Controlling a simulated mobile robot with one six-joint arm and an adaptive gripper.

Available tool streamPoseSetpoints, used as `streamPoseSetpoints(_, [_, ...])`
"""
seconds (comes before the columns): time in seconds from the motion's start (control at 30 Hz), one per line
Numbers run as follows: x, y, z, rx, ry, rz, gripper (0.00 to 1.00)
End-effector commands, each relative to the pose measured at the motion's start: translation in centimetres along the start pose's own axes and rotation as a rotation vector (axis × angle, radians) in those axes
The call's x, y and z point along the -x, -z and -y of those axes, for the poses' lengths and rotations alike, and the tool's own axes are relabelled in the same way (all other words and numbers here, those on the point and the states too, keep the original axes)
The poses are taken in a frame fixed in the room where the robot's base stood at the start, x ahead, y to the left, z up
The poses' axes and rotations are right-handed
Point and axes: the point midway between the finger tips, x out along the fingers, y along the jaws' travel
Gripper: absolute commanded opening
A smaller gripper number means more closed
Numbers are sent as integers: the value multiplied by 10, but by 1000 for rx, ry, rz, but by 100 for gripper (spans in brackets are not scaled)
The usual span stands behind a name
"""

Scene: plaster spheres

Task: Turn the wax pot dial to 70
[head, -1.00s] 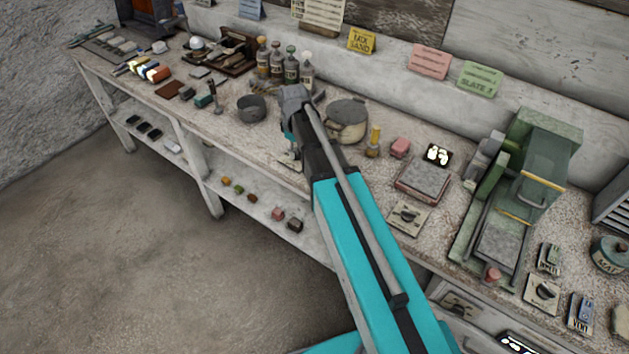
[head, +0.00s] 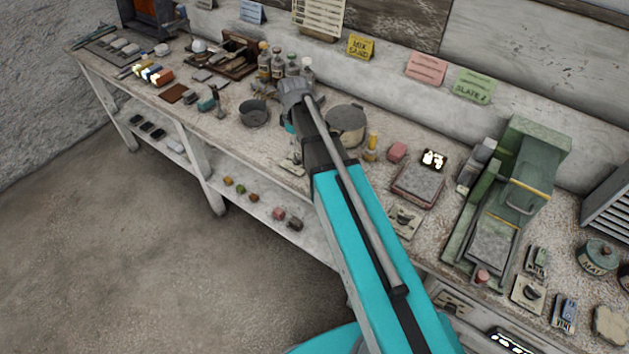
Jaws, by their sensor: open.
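A round grey-beige pot with a lid (head: 345,122), which looks like the wax pot, stands on the bench just right of my arm's end. My arm covers part of its left side. A pale plate (head: 291,165) shows at the bench's front edge, left of my arm and mostly hidden by it; I cannot tell whether it is the pot's dial. Another plate with a dark knob (head: 404,218) lies right of my arm, in front of a grey slab. No dial reading is legible. My gripper's fingers are hidden behind my wrist and forearm.
A dark open bowl (head: 254,113) and several bottles (head: 278,66) stand left of and behind my wrist. A green machine (head: 510,200) fills the right side.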

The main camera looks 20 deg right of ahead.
Motion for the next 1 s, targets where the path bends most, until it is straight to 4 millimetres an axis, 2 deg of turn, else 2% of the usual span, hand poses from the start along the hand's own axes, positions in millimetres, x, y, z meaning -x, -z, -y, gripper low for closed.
streamPoseSetpoints(0.03, [9, 0, 0, 0, 0, 0, 50])
streamPoseSetpoints(0.6, [55, 0, 0, 0, 0, 0, 50])
streamPoseSetpoints(1.0, [80, 0, 0, 0, 0, 0, 50])
